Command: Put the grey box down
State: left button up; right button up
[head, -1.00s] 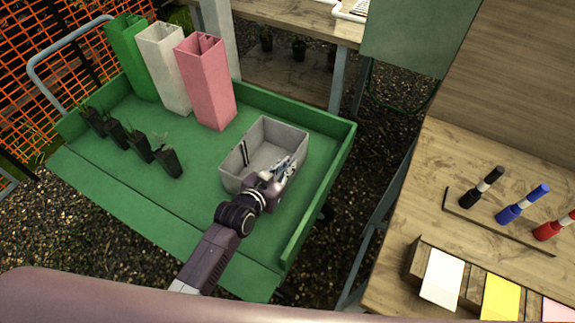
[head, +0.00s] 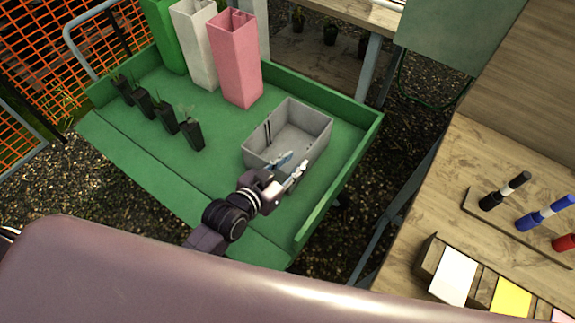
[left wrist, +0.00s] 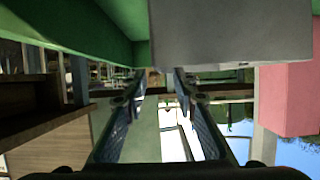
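The grey box (head: 289,141) is an open-topped bin. It stands upright on the floor of the green tray-topped cart (head: 341,180), towards its right side. My left gripper (head: 290,167) is at the box's near side in the head view, with its two fingers spread and nothing between them. In the left wrist view the grey box (left wrist: 230,35) fills the top middle, just beyond the open fingertips (left wrist: 159,78), and the fingers look clear of it. My right gripper is in no view.
A green tube (head: 163,38), a white tube (head: 195,45) and a pink tube (head: 236,60) stand at the cart's back. Several potted seedlings (head: 166,118) stand at its left. A wooden bench (head: 440,190) with coloured markers is at the right. Bare tray floor lies left of the box.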

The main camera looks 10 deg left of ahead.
pick_arm(q)
jog(key=v, duration=0.3)
dwell(0.6)
